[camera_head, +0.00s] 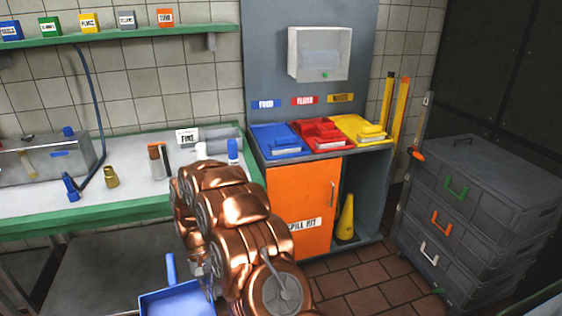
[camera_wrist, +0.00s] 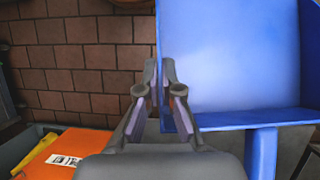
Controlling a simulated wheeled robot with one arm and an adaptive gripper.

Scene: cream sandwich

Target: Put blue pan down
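The blue pan (camera_head: 178,303) is a dustpan with a blue handle, at the bottom edge of the head view and partly cut off. In the wrist view its wide blue face (camera_wrist: 235,55) fills the upper right, with the handle (camera_wrist: 262,155) below. My gripper (camera_wrist: 161,72) has its fingers close together, one on each side of the pan's left wall, and appears shut on it. In the head view my copper arm hides most of the gripper. Whether the pan touches anything below is out of view.
The orange spill kit cabinet (camera_head: 300,205) carries blue, red (camera_head: 322,134) and yellow bins. A green-edged counter (camera_head: 85,222) stands at left with bottles on it. Stacked grey drawers (camera_head: 480,195) stand at right. Brown tiled floor (camera_head: 365,285) is clear before the cabinet.

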